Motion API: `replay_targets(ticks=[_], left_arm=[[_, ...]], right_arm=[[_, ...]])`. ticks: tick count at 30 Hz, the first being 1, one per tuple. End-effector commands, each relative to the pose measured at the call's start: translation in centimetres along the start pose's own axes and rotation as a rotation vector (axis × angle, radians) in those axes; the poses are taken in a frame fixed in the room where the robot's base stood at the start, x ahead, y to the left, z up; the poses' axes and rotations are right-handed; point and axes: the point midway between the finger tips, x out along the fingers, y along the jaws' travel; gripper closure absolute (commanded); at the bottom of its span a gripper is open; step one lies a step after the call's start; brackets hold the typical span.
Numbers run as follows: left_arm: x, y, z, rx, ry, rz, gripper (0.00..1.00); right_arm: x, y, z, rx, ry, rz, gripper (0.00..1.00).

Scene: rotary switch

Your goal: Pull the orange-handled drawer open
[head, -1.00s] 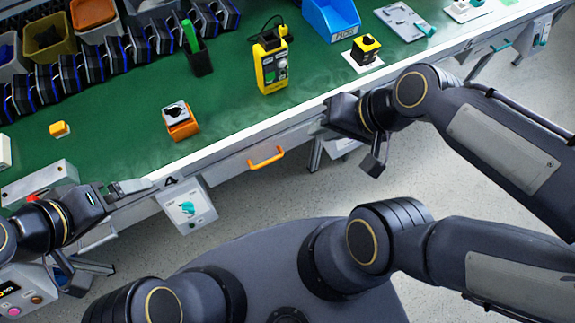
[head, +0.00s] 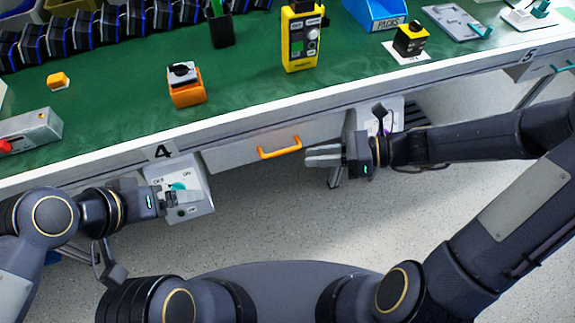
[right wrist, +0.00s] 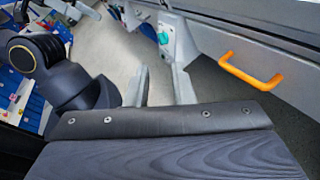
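The orange handle (head: 280,148) is a bar on the pale grey drawer front (head: 235,158) under the bench edge. The drawer looks shut, flush with the bench. My right gripper (head: 308,155) is just right of the handle in the head view, pointing left, apart from it and empty. In the right wrist view the handle (right wrist: 253,75) is at the right, and the gripper's two fingers (right wrist: 160,85) stand apart with a gap. My left gripper (head: 180,198) is in front of the switch box (head: 200,205) with a teal knob; whether its fingers are open is unclear.
The green bench (head: 240,100) holds an orange-based switch (head: 186,85), a yellow control box (head: 302,40) and a yellow-black switch (head: 410,40). Another panel (head: 390,110) hangs behind my right gripper. Free floor lies below the drawer.

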Motion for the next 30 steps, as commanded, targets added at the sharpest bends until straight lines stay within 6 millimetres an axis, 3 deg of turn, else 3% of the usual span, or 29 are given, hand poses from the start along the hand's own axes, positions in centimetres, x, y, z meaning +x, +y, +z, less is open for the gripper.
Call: replay_targets(ticks=[1, 6, 12, 17, 30], left_arm=[[2.9, -1.3, 1.4, 0.000, 0.000, 0.000, 0.04], [6.3, -2.9, 3.2, 0.000, 0.000, 0.000, 0.04], [7.8, -3.6, 3.9, 0.000, 0.000, 0.000, 0.04], [8.0, -3.7, 4.0, 0.000, 0.000, 0.000, 0.04], [9.0, -4.1, 4.5, 0.000, 0.000, 0.000, 0.04]], right_arm=[[1.6, -3.0, -3.5, 0.175, -0.090, 0.008, 0.78], [3.9, -9.5, -8.0, 0.682, -0.361, 0.030, 0.78], [4.9, -13.5, -10.8, 0.992, -0.534, 0.059, 0.78], [5.7, -14.1, -10.6, 1.034, -0.558, 0.067, 0.78], [11.1, -15.3, -7.7, 1.029, -0.554, 0.064, 0.78]])
